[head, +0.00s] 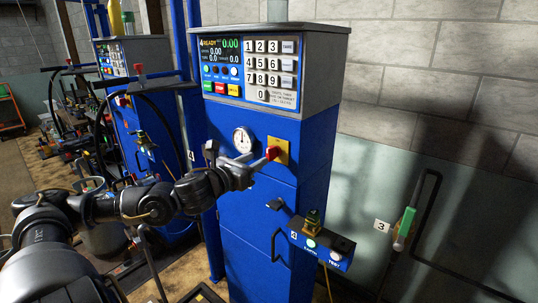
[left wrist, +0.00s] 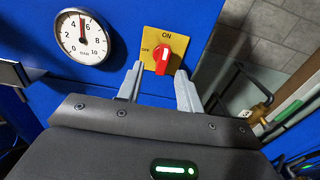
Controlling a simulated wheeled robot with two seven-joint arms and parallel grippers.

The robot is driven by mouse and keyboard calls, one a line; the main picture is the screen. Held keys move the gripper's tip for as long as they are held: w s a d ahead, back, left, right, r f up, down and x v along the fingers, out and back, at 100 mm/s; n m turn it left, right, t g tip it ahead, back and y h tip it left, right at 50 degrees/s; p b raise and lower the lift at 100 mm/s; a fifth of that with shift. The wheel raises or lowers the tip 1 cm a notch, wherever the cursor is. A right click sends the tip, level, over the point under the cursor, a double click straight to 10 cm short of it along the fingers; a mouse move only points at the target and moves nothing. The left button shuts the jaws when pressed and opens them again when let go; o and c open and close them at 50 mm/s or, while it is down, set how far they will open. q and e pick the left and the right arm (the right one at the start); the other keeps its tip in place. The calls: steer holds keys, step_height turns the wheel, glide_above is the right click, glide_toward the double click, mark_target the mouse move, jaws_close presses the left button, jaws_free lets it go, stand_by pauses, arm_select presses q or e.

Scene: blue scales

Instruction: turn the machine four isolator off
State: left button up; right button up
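The blue machine (head: 243,215) shows a "4" on its display. Its isolator is a red knob (head: 273,153) on a yellow plate (head: 282,144). In the left wrist view the red knob (left wrist: 162,58) stands roughly upright, in line with the ON mark at the top of the plate (left wrist: 150,38); OFF is at the left. My left gripper (head: 262,163) is in front of the plate. In the left wrist view its two grey fingers (left wrist: 160,72) are spread, one on each side of the knob's lower end, with nothing clearly held. My right gripper is not in view.
A round pressure gauge (head: 243,140) sits left of the plate. Below are a black latch (head: 276,204) and a small control box (head: 322,247). A keypad (head: 270,72) is above. A pipe with a green handle (head: 405,226) stands right. Another blue machine (head: 140,130) is behind left.

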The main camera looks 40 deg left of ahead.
mark_target(267, 153)
arm_select(q)
steer(key=w+p, duration=0.2)
steer(key=w, duration=0.3)
steer(key=shift+w+d+r, duration=0.1)
steer(key=shift+w+r, duration=0.05)
steer(key=shift+w, duration=0.25)
steer(key=shift+w+d+p, duration=0.1)
steer(key=shift+w+p, duration=0.2)
steer(key=shift+w, duration=0.35)
steer(key=shift+c, duration=0.2)
jaws_close()
